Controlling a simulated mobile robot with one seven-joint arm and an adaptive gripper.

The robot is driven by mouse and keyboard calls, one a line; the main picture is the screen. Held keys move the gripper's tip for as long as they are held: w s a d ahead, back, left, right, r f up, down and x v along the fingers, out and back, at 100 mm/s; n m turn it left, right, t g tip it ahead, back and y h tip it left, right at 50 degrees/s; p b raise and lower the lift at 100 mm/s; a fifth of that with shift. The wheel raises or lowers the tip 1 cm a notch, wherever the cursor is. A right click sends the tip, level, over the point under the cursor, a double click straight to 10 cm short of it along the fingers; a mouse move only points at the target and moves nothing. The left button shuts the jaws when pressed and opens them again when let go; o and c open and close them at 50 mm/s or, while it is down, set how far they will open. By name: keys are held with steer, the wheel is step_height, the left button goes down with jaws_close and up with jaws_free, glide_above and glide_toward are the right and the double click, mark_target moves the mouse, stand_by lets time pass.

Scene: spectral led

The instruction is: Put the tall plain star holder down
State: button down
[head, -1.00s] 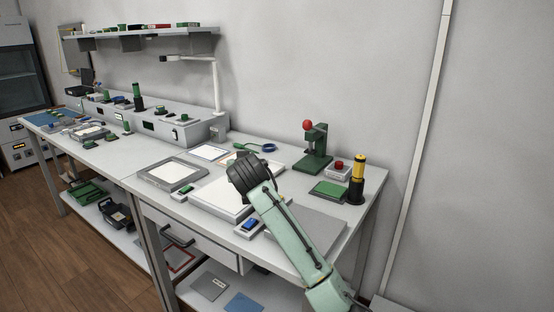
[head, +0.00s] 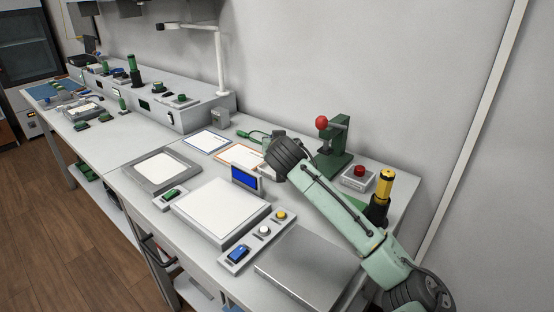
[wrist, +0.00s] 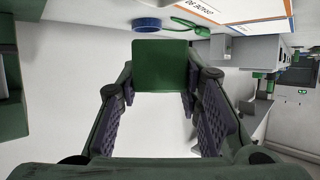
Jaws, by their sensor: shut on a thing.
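My gripper (wrist: 160,85) is shut on a dark green, square-faced block (wrist: 165,65), which I take to be the tall plain star holder. In the wrist view the block sits between the fingertips; its far sides and any star shape are hidden. In the head view my gripper (head: 283,158) is above the back part of the near bench, left of the green press. The holder cannot be made out clearly there behind the dark gripper. Whether it touches the bench cannot be told.
The green press (head: 333,150) with a red knob, a red-button box (head: 358,178) and a yellow-and-black cylinder (head: 383,190) stand at right. A white-topped box (head: 220,208), blue screen (head: 244,177) and button panel (head: 263,230) lie in front. A grey plate (head: 305,268) is at the near edge.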

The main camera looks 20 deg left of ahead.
steer(key=shift+f+p, duration=0.65)
steer(key=shift+f, duration=2.3)
steer(key=shift+f, duration=0.2)
steer(key=c, duration=1.1)
jaws_free()
